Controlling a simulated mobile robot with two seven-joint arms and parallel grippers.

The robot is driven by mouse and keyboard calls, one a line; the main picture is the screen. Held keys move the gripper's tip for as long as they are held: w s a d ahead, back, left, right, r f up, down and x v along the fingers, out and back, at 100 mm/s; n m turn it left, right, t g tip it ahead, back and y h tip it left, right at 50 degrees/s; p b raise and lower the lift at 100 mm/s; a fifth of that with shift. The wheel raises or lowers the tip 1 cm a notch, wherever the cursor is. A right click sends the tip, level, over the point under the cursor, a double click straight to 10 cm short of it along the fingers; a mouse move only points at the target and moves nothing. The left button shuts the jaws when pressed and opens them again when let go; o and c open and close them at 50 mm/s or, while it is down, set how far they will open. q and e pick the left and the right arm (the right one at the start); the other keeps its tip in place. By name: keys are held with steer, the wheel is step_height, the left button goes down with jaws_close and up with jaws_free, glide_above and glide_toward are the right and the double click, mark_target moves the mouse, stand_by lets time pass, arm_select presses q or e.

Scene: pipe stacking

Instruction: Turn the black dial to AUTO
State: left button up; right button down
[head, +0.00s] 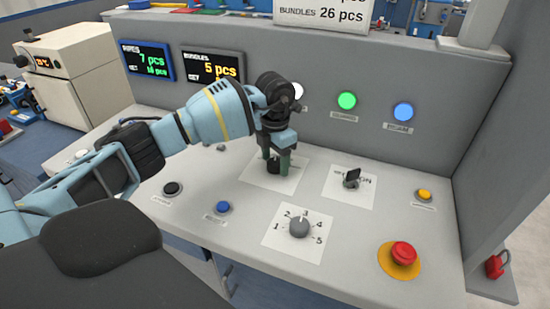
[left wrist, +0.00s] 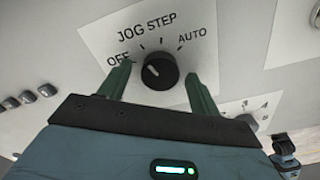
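The black dial (left wrist: 160,71) sits on a white label plate (left wrist: 222,20) marked OFF, JOG, STEP and AUTO. In the left wrist view its light pointer line is turned toward the upper left, on the OFF side. My left gripper (left wrist: 160,84) is open, with one green finger on each side of the dial and a gap to each. In the head view the left gripper (head: 279,168) points down over the dial (head: 273,164), which it largely hides.
A grey numbered knob (head: 299,228) stands in front of the gripper. A black key-like switch (head: 351,177) is to its right, and a red emergency button (head: 403,254) is at the front right. Blue (head: 223,207) and black (head: 173,188) buttons lie to the left.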

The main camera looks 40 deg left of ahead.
arm_select(q)
steer(key=c, duration=0.9)
steer(key=shift+c, duration=0.3)
arm_select(e)
steer(key=shift+s+f, duration=0.15)
steer(key=shift+s, duration=0.4)
